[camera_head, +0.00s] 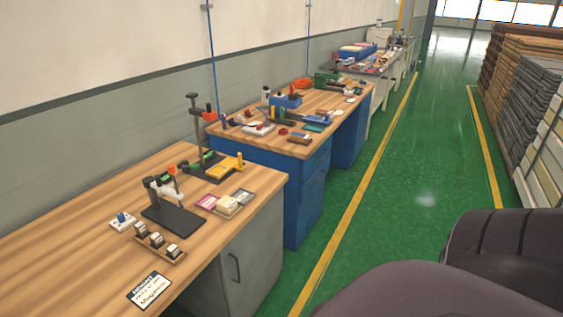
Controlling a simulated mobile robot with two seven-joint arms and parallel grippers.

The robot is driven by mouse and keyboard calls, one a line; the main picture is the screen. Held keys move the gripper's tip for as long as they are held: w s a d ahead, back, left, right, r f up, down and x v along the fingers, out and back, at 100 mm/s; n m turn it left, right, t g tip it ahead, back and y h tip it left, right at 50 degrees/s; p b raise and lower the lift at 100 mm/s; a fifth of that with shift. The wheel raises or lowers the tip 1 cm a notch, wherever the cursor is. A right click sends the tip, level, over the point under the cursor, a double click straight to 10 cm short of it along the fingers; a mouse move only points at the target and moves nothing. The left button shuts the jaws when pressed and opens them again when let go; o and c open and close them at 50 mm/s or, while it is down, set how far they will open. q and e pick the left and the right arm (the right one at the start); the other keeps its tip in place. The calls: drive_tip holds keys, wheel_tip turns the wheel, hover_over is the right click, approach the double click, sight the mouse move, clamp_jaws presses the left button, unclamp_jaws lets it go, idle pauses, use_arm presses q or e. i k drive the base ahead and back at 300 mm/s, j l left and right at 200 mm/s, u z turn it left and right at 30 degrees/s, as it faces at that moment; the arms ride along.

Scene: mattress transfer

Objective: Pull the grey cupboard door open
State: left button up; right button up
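The grey cupboard door (258,262) is on the front of the near wooden-topped workbench, low in the middle of the head view. It looks flush with the cupboard front, so it appears shut. Its dark upright bar handle (235,268) is near the door's left edge. The bottom of the door is cut off by the frame edge. Neither of my grippers shows in this view.
Tools and small parts lie on the near benchtop (75,225). A blue workbench (310,190) stands just beyond the grey cupboard. Green floor (375,215) with a yellow line is clear to the right. Stacked mattresses (530,105) stand at the far right.

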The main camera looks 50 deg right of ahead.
sight(250, 263)
drive_tip(key=z, duration=1.3)
drive_tip(key=i+j+u, duration=0.35)
drive_tip(key=j, duration=0.15)
